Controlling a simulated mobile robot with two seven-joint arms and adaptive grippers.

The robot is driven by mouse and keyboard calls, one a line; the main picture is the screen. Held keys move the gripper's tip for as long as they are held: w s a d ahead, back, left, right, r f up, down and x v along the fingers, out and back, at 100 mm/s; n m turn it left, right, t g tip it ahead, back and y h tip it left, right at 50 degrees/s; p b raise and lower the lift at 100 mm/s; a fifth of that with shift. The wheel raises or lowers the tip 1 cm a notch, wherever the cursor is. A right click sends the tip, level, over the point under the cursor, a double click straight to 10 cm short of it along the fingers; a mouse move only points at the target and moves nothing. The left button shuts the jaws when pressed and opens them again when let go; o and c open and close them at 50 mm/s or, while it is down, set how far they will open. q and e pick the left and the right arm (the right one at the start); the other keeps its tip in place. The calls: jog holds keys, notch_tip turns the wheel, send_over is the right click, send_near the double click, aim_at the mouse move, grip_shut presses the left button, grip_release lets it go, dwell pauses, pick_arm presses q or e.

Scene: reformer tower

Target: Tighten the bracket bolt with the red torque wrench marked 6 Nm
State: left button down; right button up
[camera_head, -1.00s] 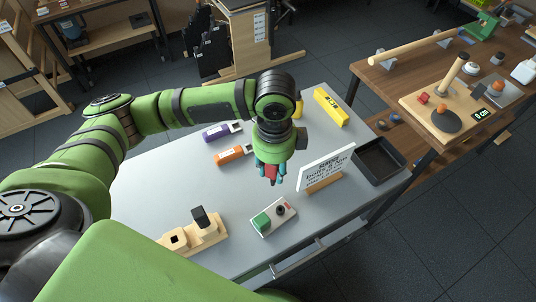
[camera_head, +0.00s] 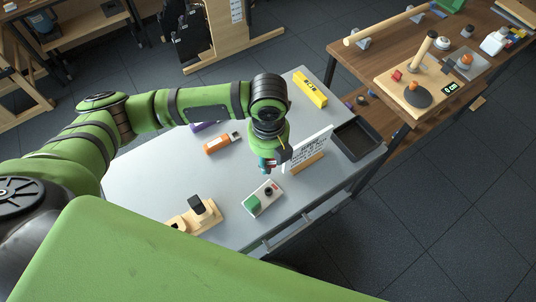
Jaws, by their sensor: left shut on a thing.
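My left gripper (camera_head: 267,166) is above the grey table (camera_head: 150,185), pointing down. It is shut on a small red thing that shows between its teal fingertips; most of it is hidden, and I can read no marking. It may be the red torque wrench. An orange tool (camera_head: 222,143) and a purple tool (camera_head: 205,126) lie left of the gripper. A white-topped block (camera_head: 262,198) with a green part and a dark round part lies just in front of it. I cannot make out the bracket bolt. My right gripper is not in view.
A white sign (camera_head: 308,148) on a wooden foot stands close right of the gripper. Beyond are a black tray (camera_head: 357,138) and a yellow box (camera_head: 310,90). A wooden fixture (camera_head: 194,214) sits at the front. A wooden bench (camera_head: 362,65) stands at back right.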

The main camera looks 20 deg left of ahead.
pick_arm(q)
jog(key=shift+r, duration=0.1)
jog(key=shift+p, duration=0.4)
notch_tip(320, 180, down, 12)
jog(key=b, duration=0.6)
jog(key=shift+b, duration=0.35)
jog(key=shift+r+p, duration=0.1)
jog(key=shift+p, duration=0.6)
dwell(0.7)
jog(key=shift+f, duration=0.3)
jog(key=shift+f+b, duration=0.65)
jog(key=shift+f, duration=0.25)
dwell(0.4)
